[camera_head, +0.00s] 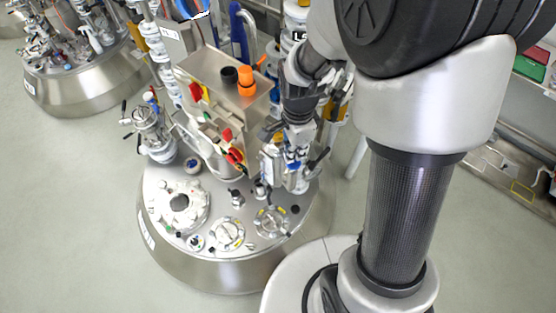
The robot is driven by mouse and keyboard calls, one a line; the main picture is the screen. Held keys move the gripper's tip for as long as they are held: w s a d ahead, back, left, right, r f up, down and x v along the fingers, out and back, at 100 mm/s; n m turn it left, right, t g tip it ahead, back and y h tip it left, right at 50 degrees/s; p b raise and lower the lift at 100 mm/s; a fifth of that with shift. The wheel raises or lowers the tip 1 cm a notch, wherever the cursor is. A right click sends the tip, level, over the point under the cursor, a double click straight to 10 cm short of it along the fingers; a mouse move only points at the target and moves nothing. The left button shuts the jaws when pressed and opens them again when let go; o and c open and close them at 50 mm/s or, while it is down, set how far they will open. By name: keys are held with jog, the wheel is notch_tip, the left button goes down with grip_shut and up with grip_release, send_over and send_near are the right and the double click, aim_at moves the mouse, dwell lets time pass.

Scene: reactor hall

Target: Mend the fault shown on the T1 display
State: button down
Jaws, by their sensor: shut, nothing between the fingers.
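A steel reactor vessel lid (170,232) with round ports and fittings stands left of my arm. My gripper (299,118) is dark and points down over the right rear of the lid. It is shut and appears empty, just above or against a cluster of valve fittings (288,165) with blue parts. I cannot tell whether it touches them. My arm hides part of the area behind the gripper.
A second steel vessel (75,85) stands at the upper left. Pipes and a blue hose (239,33) rise behind the box. Grey floor (75,190) is free to the left. A rail and wall panel (500,170) run along the right, with red and green boxes above.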

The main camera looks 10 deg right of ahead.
jog(key=shift+f+b, duration=1.55)
jog(key=shift+f, duration=0.5)
jog(key=shift+r+p, duration=1.75)
jog(key=shift+r, duration=0.5)
jog(key=shift+f, duration=0.1)
jog(key=shift+f+b, duration=1.8)
jog(key=shift+f, duration=0.2)
jog(key=shift+r+p, duration=1.6)
jog(key=shift+r, duration=0.5)
jog(key=shift+f, duration=0.2)
